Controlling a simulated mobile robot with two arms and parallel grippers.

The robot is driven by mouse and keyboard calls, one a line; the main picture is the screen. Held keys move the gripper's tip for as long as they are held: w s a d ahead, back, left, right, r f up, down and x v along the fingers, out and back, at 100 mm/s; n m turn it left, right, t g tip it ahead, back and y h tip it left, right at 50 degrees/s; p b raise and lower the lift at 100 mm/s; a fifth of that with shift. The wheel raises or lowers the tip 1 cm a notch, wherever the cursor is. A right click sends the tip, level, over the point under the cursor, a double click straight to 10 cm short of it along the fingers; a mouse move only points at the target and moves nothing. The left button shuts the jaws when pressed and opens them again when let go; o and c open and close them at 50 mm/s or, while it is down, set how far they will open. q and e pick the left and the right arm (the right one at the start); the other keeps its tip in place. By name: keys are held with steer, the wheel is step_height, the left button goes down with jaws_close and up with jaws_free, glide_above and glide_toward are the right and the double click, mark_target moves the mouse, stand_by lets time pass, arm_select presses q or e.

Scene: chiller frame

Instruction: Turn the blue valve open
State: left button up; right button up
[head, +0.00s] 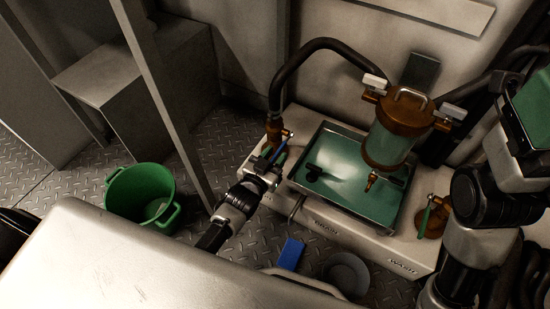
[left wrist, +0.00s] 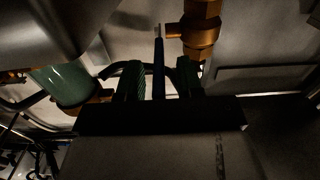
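The left copper valve (head: 275,127) stands at the hose end, at the back left corner of the wash unit. A thin lever (head: 280,150) on it looks bluish in the head view. My left gripper (head: 268,164) is right at this lever. In the left wrist view, the lever (left wrist: 159,66) stands edge-on between the two green-padded fingers of the left gripper (left wrist: 160,78), with a gap on each side. The copper fitting (left wrist: 201,38) is just beyond and to the right. My right arm shows at the right edge; its gripper is out of view.
A green-handled valve (head: 425,217) is at the unit's right. A tray (head: 335,197) and a copper-topped glass vessel (head: 390,145) are between the valves. A green bucket (head: 140,193), a blue object (head: 291,253) and a grey round container (head: 347,272) are on the floor.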

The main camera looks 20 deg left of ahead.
arm_select(q)
steer(key=shift+w, duration=0.1)
jaws_close()
stand_by(0.3)
